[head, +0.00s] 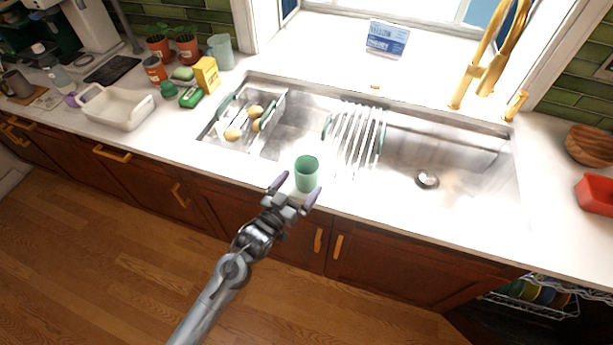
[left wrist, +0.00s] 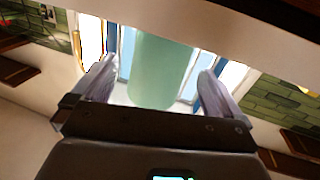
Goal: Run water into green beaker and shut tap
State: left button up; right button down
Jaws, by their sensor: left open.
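The green beaker (head: 307,172) stands upright on the counter's front strip, before the sink. It also shows in the left wrist view (left wrist: 158,72), between and beyond my fingers. My left gripper (head: 295,189) is open, its two fingertips at the near side of the beaker, one on each side; whether they touch it I cannot tell. The gold tap (head: 488,72) rises behind the right part of the sink, with a gold lever (head: 515,104) to its right. I cannot make out any water running. My right gripper is not in view.
A red container (head: 596,194) and wooden bowl (head: 590,145) stand far right.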

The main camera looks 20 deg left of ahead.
aim_at(313, 167)
pick_arm(q)
jog(key=shift+w+d, duration=0.25)
jog(key=shift+w, duration=0.9)
jog(key=shift+w+d, duration=0.25)
jog(key=shift+w, duration=0.85)
jog(key=shift+c, duration=0.3)
jog(key=c, duration=1)
jog(key=shift+o, duration=0.2)
jog(key=shift+r, duration=0.15)
notch_tip(313, 167, up, 4)
jog(key=shift+f, duration=0.15)
jog(key=d+r+p, duration=0.1)
jog(key=d+r, duration=0.6)
jog(key=d, duration=0.4)
jog(key=shift+s+d, duration=0.3)
